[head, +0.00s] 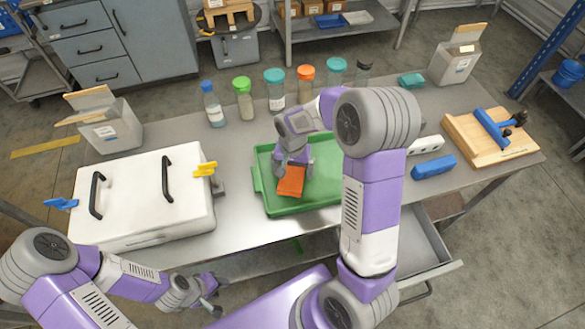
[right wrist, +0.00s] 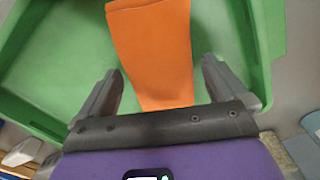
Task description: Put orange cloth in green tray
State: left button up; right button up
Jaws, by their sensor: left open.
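The orange cloth (head: 290,181) is at the green tray (head: 262,190), over its floor in the head view; I cannot tell if all of it touches the floor. My right gripper (head: 294,163) is above the tray at the cloth's far end. In the right wrist view, the cloth (right wrist: 155,50) shows between the two spread fingers, with gaps on both sides, so the right gripper (right wrist: 160,85) is open. My left gripper (head: 212,298) is open and empty, low in front of the table, away from the tray.
A white case (head: 145,200) with black handles stands left of the tray. Several bottles (head: 275,90) with coloured lids line the back. A blue block (head: 433,167) and a wooden board (head: 490,137) with a blue clamp are at right. An open drawer (head: 425,255) juts out below the table.

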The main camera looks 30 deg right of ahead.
aim_at(292, 172)
jog(key=shift+r, duration=0.1)
jog(key=shift+r, duration=0.35)
notch_tip(292, 172, up, 12)
jog(key=p, duration=0.3)
jog(key=shift+f, duration=0.25)
